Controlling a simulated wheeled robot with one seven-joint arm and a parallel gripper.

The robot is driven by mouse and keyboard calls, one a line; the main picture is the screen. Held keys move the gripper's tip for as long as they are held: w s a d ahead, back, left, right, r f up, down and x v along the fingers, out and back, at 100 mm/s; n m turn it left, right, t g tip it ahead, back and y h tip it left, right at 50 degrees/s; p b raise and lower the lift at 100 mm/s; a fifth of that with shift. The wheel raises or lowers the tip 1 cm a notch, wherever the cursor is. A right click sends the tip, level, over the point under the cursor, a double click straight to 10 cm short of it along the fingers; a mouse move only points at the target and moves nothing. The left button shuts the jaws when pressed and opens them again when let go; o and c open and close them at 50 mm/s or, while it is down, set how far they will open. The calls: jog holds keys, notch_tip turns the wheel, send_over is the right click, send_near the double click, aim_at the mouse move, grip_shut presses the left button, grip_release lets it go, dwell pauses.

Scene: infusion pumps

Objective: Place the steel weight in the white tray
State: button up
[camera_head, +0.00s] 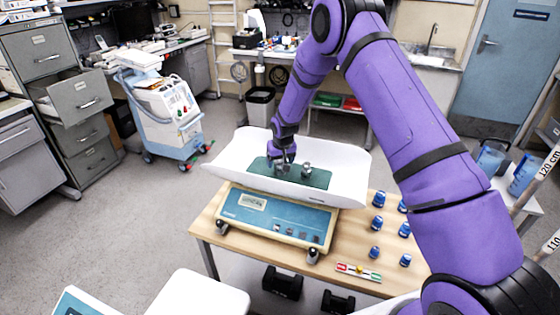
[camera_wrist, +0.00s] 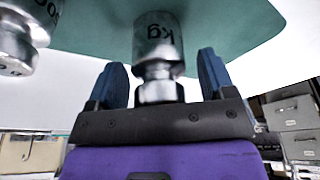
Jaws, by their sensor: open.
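A steel weight (camera_wrist: 160,45) marked "kg" stands between my gripper's two blue fingers in the wrist view. My gripper (camera_wrist: 161,68) is open around it, with a visible gap on each side. In the head view my gripper (camera_head: 284,160) is low over the green mat (camera_head: 318,180) in the white tray (camera_head: 347,172) on top of a scale. A second steel weight (camera_head: 306,168) stands on the mat to the right; another also shows at the left of the wrist view (camera_wrist: 18,42). The weight between my fingers is mostly hidden in the head view.
The blue scale (camera_head: 275,217) stands on a wooden table (camera_head: 340,240). Several blue-capped bottles (camera_head: 377,222) and a small coloured level strip (camera_head: 358,272) are at its right. A white surface (camera_head: 205,295) is in the foreground. Open floor lies to the left.

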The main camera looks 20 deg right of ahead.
jog(key=s+d+r, duration=0.1)
jog(key=s+r, duration=0.6)
jog(key=r, duration=0.5)
jog(key=s+d+r+t, duration=0.1)
jog(key=s+d+r, duration=0.1)
jog(key=s+r, duration=0.75)
jog(key=s+d+r, duration=0.1)
jog(key=s+r, duration=0.4)
jog(key=r, duration=0.9)
jog(key=s+d+r, duration=0.1)
jog(key=s+r, duration=0.1)
jog(key=s, duration=1.1)
jog(key=s+d+r+t, duration=0.1)
jog(key=s+d+r, duration=0.1)
jog(key=s, duration=1.2)
jog(key=shift+v, duration=0.75)
jog(key=shift+w, duration=0.1)
